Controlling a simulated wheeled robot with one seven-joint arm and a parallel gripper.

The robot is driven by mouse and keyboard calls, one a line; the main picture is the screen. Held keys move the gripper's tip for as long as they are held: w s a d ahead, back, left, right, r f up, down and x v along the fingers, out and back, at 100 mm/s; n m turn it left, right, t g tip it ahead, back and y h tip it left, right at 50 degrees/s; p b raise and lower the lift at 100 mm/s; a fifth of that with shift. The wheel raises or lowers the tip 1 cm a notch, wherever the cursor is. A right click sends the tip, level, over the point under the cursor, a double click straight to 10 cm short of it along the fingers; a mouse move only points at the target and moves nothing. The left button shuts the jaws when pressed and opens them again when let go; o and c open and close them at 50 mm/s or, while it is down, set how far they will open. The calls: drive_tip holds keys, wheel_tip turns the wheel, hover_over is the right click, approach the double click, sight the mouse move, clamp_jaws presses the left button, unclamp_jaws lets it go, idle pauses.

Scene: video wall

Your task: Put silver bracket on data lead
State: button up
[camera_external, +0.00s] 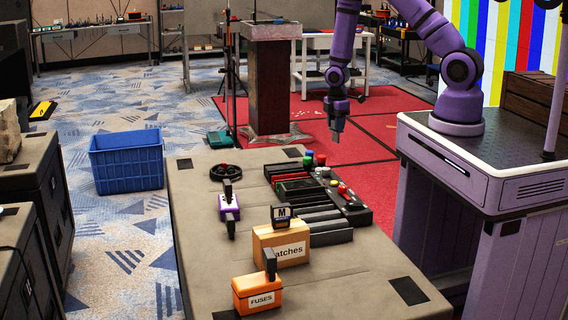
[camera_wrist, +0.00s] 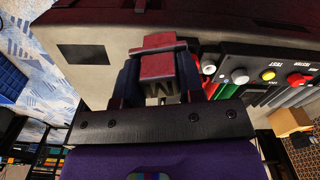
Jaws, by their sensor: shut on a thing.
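My gripper (camera_external: 337,132) hangs above the far right part of the table, near the control panel. In the wrist view my gripper (camera_wrist: 160,75) is shut on a small blocky piece (camera_wrist: 158,64) with a reddish-grey face, which seems to be the silver bracket. The fingers hide part of it, and its silver colour is not clear. A black coil (camera_external: 225,172) lies at the far left of the table and looks like the data lead. It is well left of my gripper, and I cannot make it out in the wrist view.
A control panel (camera_external: 349,208) with coloured knobs lies on the table (camera_external: 195,265). A purple item (camera_external: 229,208), an orange matches box (camera_external: 281,243) and a fuses box (camera_external: 257,294) stand nearer. A blue crate (camera_external: 126,163) is on the floor. The table's left strip is bare.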

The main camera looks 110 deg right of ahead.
drive_tip(key=r, duration=0.2)
drive_tip(key=w+r, duration=0.1)
drive_tip(key=r, duration=0.1)
drive_tip(key=shift+r, duration=0.1)
drive_tip(key=w+m, duration=0.1)
drive_tip(key=w, duration=1)
drive_tip(key=m, duration=0.2)
hover_over(234, 167)
wheel_tip(234, 167, down, 7)
drive_tip(key=shift+d+f, duration=0.15)
drive_tip(key=shift+f, duration=1.4)
drive_tip(key=shift+f, duration=0.15)
drive_tip(key=o, duration=1)
drive_tip(key=shift+o, duration=0.2)
